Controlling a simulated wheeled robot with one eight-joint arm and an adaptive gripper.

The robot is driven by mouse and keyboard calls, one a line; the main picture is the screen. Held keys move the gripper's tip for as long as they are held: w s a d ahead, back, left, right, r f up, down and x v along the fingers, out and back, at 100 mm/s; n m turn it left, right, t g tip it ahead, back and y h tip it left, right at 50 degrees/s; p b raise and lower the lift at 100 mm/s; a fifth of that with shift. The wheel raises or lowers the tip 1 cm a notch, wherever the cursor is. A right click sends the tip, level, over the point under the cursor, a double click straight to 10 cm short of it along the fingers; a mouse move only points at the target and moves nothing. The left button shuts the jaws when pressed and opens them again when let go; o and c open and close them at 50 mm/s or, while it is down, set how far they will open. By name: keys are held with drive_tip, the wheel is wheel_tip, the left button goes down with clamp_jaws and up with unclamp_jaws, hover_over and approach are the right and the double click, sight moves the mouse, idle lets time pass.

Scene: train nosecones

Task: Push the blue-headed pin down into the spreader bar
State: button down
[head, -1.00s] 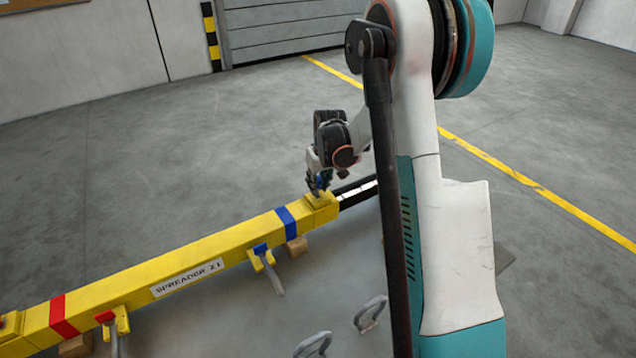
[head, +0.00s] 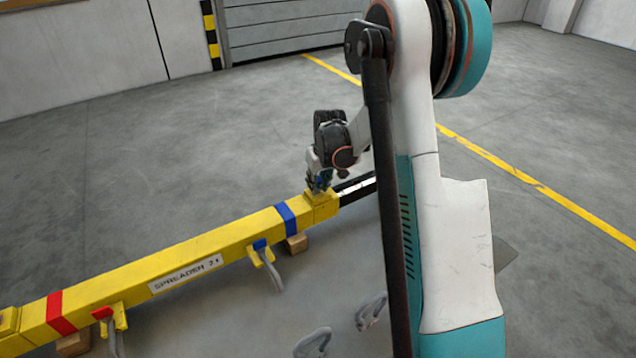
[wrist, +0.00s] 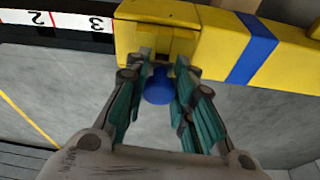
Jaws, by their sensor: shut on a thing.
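The yellow spreader bar (head: 120,287) runs from lower left to the middle of the head view, with a yellow collar block (head: 320,203) at its far end. The collar also shows at the top of the wrist view (wrist: 158,42). My gripper (head: 320,187) is at this collar. In the wrist view its teal-padded fingers (wrist: 160,78) are closed around the rounded blue head of the pin (wrist: 158,90). The pin's shank is hidden, so I cannot tell how deep it sits.
A black inner bar (head: 358,187) leaves the collar, with numbered white marks (wrist: 72,20) in the wrist view. Blue (head: 287,217) and red (head: 61,313) bands ring the spreader bar. Wooden blocks (head: 297,243) support it. Grey shackles (head: 371,311) lie in front.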

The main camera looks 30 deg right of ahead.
drive_tip(key=shift+f+b, duration=0.3)
drive_tip(key=shift+f, duration=0.15)
drive_tip(key=c, duration=1.3)
unclamp_jaws()
drive_tip(key=shift+r, duration=0.1)
drive_tip(key=v, duration=1.2)
